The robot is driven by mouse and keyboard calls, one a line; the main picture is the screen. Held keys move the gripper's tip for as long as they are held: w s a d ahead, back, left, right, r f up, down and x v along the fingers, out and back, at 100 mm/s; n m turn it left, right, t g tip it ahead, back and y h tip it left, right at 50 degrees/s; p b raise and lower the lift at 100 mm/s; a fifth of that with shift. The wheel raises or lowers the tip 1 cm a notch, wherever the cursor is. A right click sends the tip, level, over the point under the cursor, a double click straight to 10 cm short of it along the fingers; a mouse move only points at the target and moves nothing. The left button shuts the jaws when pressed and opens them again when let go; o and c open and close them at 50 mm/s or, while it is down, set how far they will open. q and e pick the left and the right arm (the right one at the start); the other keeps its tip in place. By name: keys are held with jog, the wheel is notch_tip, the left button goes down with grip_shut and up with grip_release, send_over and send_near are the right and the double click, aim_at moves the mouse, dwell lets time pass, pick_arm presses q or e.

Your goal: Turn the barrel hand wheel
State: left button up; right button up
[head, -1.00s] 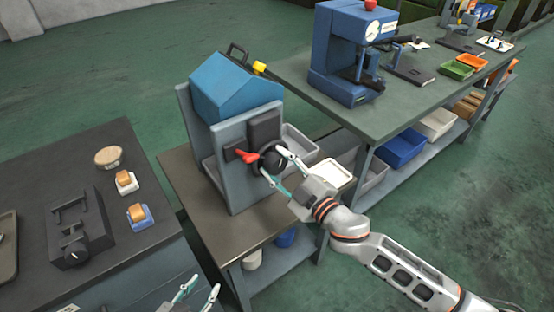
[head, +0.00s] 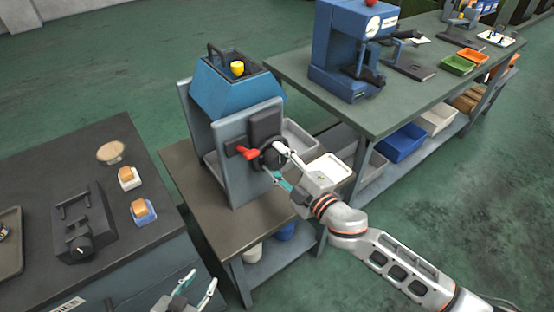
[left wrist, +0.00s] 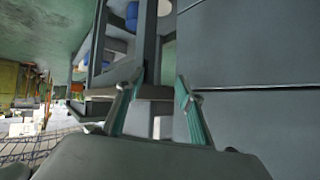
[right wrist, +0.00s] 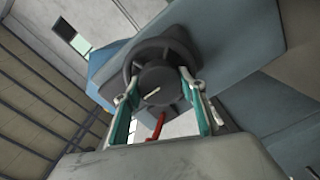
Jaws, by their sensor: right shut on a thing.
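The blue barrel (head: 236,94) sits in a grey frame on a small bench, its dark top with a yellow knob (head: 237,68) turned up into view. The dark round hand wheel (head: 272,156) is on the frame's side plate; it also fills the middle of the right wrist view (right wrist: 157,86). A red lever (head: 247,153) is beside it. My right gripper (head: 275,160) has its fingers on either side of the wheel's hub and is shut on it. My left gripper (head: 202,278) is open and empty at the bottom; its parted fingers show in the left wrist view (left wrist: 158,80).
A dark table (head: 116,236) with a black fixture and small blocks stands at the left. A long green workbench (head: 400,88) with a blue press (head: 337,50) and trays stands at the back right. Open floor lies at the right.

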jog(key=o, duration=1.1)
jog(key=shift+o, duration=0.2)
jog(key=v, duration=1.2)
jog(key=shift+a, duration=0.1)
jog(key=s+d+f+m+g+h, duration=0.1)
jog(key=s+d+f+m, duration=0.3)
jog(key=f, duration=0.4)
jog(key=s+d+f+m+g+h, duration=0.1)
jog(key=s+d+f+m+h, duration=0.3)
jog(key=f, duration=0.4)
jog(key=s+d+f+m+g+h, duration=0.1)
jog(key=s+d+f+m+h, duration=0.2)
jog(key=s+d+f+m, duration=0.3)
notch_tip(320, 180, down, 3)
jog(key=shift+s+r+m, duration=0.15)
jog(key=shift+r+m, duration=0.05)
jog(key=shift+m, duration=0.7)
